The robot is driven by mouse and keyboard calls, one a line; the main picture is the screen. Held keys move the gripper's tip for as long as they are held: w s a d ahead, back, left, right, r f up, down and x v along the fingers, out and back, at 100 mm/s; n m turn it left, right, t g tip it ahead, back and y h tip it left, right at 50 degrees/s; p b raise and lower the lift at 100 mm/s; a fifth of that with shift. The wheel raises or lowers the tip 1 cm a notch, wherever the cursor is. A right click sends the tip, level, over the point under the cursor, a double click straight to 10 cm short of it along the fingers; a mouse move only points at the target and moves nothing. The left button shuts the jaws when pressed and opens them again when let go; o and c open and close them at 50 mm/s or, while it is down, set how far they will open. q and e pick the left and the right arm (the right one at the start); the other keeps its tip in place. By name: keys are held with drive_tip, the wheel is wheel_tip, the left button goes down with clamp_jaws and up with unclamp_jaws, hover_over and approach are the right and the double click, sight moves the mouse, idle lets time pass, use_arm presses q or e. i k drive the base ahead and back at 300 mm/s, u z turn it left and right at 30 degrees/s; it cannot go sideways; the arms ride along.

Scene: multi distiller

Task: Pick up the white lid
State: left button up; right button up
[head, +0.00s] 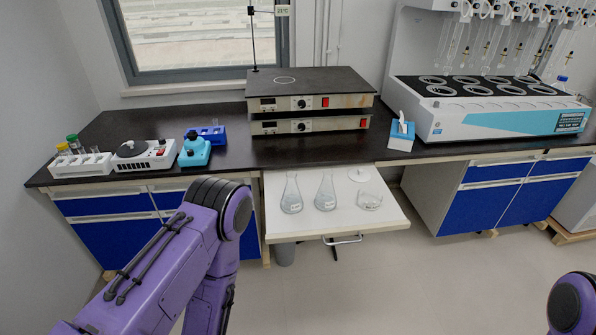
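A small white round lid (358,175) with a raised knob lies at the back right of a white pull-out shelf (284,228). It blends with the white surface around it. Two clear conical flasks (291,195) (326,193) stand on the same shelf to its left. A clear low glass vessel (369,201) stands in front of the lid. My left arm comes in from the left, in front of the bench, and bends down; its gripper is out of the picture. Only a rounded piece of my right arm shows at the lower right edge; that gripper is not visible.
Two stacked hot plates (310,95) stand on the dark benchtop (240,150) behind the shelf. A tissue box (401,136) and a large multi-position distiller (490,107) stand to the right. Small instruments (145,155) and a tube rack (80,165) are at left. The shelf's front strip is clear.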

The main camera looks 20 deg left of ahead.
sight(358, 175)
drive_tip(key=u, duration=0.8)
drive_tip(key=i, duration=0.4)
